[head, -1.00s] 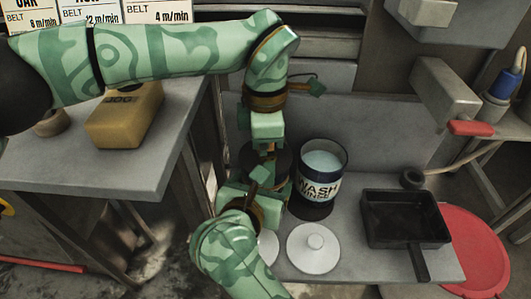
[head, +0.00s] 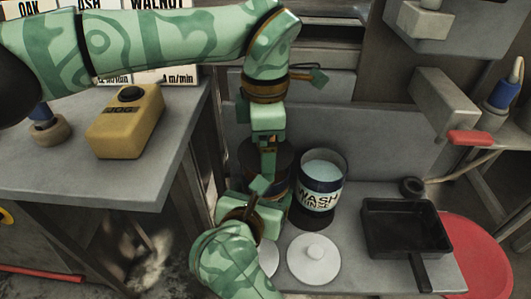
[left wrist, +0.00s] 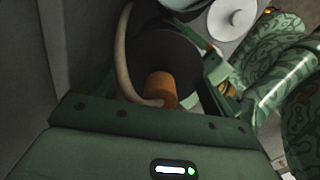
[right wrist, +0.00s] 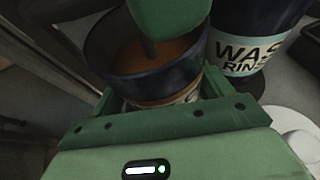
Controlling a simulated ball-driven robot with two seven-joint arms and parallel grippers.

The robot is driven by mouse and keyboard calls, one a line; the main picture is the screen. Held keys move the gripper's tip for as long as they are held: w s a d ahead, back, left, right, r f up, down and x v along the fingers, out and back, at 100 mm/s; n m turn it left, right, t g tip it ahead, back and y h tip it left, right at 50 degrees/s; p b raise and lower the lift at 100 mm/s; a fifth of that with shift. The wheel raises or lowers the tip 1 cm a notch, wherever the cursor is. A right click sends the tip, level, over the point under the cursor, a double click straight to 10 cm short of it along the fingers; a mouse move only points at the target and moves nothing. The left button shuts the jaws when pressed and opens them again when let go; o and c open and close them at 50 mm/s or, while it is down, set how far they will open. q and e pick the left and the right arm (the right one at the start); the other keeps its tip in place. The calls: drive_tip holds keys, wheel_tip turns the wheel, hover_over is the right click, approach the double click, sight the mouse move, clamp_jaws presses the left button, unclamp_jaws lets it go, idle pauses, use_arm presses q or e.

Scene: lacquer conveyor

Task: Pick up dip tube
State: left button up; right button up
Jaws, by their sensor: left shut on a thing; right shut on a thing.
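The dip tube's orange-brown fitting (left wrist: 160,88), with a beige hose (left wrist: 122,50), shows between my left gripper's jaws in the left wrist view. My left gripper (head: 268,165) points down over the dark can and is shut on the dip tube. In the right wrist view a dark stem (right wrist: 148,46) reaches from it toward the brown liquid in the can. The dark blue can (right wrist: 97,58) stands upright; its mouth is open. My right gripper (head: 262,192) is shut on the can from the near side. The tube's lower end is hidden.
The wash rinse tin (head: 318,200) stands close right of the can. A white lid (head: 313,262) lies in front, and a black square pan (head: 400,210) lies further right. A yellow box (head: 122,125) sits on the left table. Room beside the can is tight.

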use_arm(q)
wheel_tip(320, 180, up, 15)
drive_tip(key=shift+f, duration=0.15)
use_arm(e)
drive_tip(key=shift+r, duration=0.1)
idle(0.4)
idle(0.4)
drive_tip(key=o, duration=1.6)
drive_tip(key=shift+c, duration=0.2)
drive_tip(key=shift+s, duration=0.1)
